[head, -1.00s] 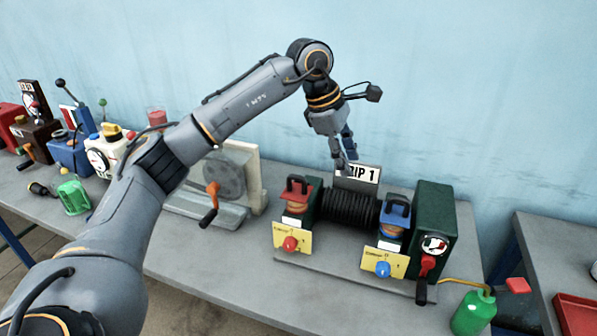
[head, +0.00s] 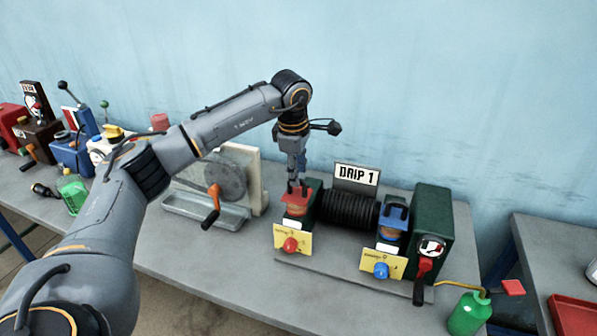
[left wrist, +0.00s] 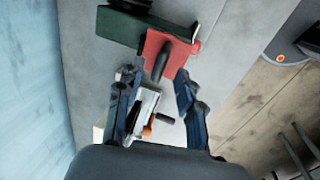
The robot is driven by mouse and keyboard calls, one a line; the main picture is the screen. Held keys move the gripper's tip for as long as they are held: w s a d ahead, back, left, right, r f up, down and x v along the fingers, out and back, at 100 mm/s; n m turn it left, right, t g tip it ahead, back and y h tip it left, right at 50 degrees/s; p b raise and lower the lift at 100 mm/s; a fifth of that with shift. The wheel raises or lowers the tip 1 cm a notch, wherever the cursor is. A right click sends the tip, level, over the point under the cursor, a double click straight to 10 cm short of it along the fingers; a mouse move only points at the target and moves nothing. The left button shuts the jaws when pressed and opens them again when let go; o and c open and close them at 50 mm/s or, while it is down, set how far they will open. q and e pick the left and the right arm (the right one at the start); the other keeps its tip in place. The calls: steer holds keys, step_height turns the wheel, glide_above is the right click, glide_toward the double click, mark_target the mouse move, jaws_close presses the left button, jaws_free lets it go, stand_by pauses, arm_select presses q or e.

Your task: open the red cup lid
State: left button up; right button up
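The red cup lid (head: 297,198) is closed on the left cup of the DRIP 1 unit, above a yellow plate with a red knob (head: 290,245). My left gripper (head: 297,184) points down just over this lid. In the left wrist view its two blue fingers (left wrist: 156,80) are spread apart. The red lid (left wrist: 176,46) lies ahead of them, and its black handle (left wrist: 163,62) appears between the fingertips. I cannot tell whether a finger touches it. In the head view the gripper partly hides the lid's handle. My right gripper is not in view.
The blue-lidded cup (head: 393,218) stands right of the black coil (head: 348,209), beside the green box (head: 432,225) with a red-handled crank. The DRIP 1 sign (head: 356,175) stands behind. A grindstone (head: 222,178) with an orange crank is to the left.

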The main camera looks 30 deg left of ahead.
arm_select(q)
steer(key=shift+w+f, duration=0.15)
steer(key=shift+f, duration=0.75)
steer(key=shift+c, duration=0.2)
jaws_close()
